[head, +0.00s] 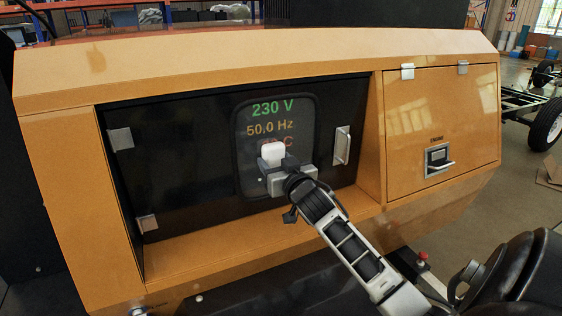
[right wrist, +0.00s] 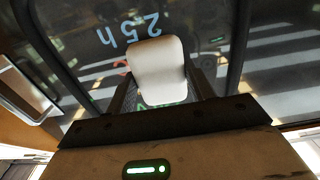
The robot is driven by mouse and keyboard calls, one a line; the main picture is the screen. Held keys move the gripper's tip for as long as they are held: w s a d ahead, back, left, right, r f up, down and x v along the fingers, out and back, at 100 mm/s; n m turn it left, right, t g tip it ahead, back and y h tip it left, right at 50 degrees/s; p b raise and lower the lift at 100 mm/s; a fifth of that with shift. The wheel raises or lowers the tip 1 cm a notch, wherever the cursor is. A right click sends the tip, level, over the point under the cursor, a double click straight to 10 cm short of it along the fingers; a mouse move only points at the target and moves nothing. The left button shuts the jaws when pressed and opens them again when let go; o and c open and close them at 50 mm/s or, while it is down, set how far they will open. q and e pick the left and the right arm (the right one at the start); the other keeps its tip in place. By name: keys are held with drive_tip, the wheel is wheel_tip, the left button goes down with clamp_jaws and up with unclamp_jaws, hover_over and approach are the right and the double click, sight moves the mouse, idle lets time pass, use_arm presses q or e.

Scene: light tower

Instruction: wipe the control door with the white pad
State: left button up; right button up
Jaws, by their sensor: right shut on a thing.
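The control door (head: 190,178) is a dark panel set into the orange cabinet, with hinges on its left and a silver handle (head: 342,146) on its right. Its window shows "230 V", "50.0 Hz" and a partly covered red line. My right gripper (head: 274,167) is shut on the white pad (head: 272,152), in front of the window's lower half. The pad also shows in the right wrist view (right wrist: 158,68), between the fingers, with the door behind it. I cannot tell whether the pad touches the door. My left gripper is not in view.
The orange cabinet (head: 60,130) frames the recessed door, with a ledge below it. An orange engine door (head: 425,110) with a latch (head: 438,160) is to the right. A wheeled chassis (head: 545,120) stands on the floor at the far right.

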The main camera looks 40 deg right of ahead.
drive_tip(key=shift+a+r, duration=0.15)
drive_tip(key=shift+a, duration=0.05)
drive_tip(key=shift+s+a+p, duration=0.3)
drive_tip(key=shift+s+p, duration=0.15)
drive_tip(key=shift+p, duration=0.1)
drive_tip(key=shift+d+p+v, duration=0.2)
drive_tip(key=shift+p+v, duration=0.15)
drive_tip(key=shift+v, duration=0.7)
drive_tip(key=shift+p+v, duration=0.4)
drive_tip(key=shift+v, duration=0.85)
drive_tip(key=p+v, duration=0.1)
drive_tip(key=v, duration=0.2)
drive_tip(key=shift+d, duration=0.1)
